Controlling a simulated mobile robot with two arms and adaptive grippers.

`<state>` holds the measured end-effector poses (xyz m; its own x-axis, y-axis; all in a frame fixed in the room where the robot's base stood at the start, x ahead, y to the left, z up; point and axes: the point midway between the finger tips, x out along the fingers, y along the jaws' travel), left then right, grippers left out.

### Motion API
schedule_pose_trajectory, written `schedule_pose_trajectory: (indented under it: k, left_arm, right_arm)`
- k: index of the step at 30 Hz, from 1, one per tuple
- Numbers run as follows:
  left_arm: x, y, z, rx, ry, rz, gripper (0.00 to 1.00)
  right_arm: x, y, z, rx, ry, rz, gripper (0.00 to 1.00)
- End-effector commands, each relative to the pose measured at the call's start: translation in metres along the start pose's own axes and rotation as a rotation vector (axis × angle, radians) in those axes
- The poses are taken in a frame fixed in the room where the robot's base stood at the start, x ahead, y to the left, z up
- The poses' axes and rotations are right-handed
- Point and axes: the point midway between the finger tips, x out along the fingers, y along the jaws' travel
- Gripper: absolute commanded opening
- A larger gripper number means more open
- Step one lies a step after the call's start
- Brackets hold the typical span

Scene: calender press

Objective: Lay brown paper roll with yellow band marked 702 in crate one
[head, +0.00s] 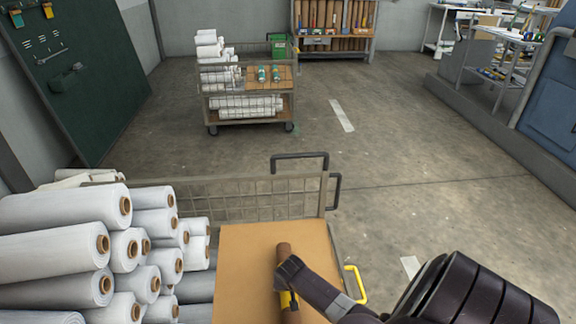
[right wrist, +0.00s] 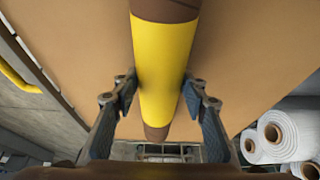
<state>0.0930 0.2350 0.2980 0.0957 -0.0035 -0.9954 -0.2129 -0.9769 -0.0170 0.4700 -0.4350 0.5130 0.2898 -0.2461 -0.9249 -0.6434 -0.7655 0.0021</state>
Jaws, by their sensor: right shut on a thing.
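A brown paper roll (head: 284,250) with a yellow band (head: 286,300) lies lengthwise on a tan board (head: 240,262) at the bottom middle of the head view. In the right wrist view the yellow band (right wrist: 165,60) runs between the two fingers, with brown roll at both ends. No number can be read on the band. My right gripper (head: 288,284) comes in from the lower right and is shut on the roll; its fingers (right wrist: 160,84) are at either side of the band. My left gripper is not in view. No crate marked one can be made out.
White rolls (head: 60,240) are stacked left of the board. A wire-mesh cart side (head: 240,200) stands behind it, and a yellow handle (head: 356,284) is at its right. A cart of rolls (head: 248,95) and a rack of brown rolls (head: 335,15) stand farther back. The middle floor is clear.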

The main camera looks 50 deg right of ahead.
Motion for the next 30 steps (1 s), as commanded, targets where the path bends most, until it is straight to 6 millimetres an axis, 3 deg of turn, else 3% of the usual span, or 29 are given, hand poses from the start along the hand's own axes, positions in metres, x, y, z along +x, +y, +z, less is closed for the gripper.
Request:
schedule_pose_trajectory:
  k: [13,14,17,30]
  left_arm:
    - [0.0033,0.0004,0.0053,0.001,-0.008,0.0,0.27]
    - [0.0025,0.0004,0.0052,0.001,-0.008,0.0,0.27]
    - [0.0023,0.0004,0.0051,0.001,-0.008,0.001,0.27]
    - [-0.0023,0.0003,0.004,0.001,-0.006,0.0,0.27]
  right_arm:
    - [0.0063,-0.0011,0.0008,0.001,0.004,-0.002,0.02]
    - [0.0058,-0.0007,0.0016,0.001,0.002,-0.001,0.43]
    - [0.0055,-0.0006,0.0016,0.001,0.002,-0.001,0.54]
    - [-0.0034,-0.0004,0.0,0.0,0.001,-0.001,0.57]
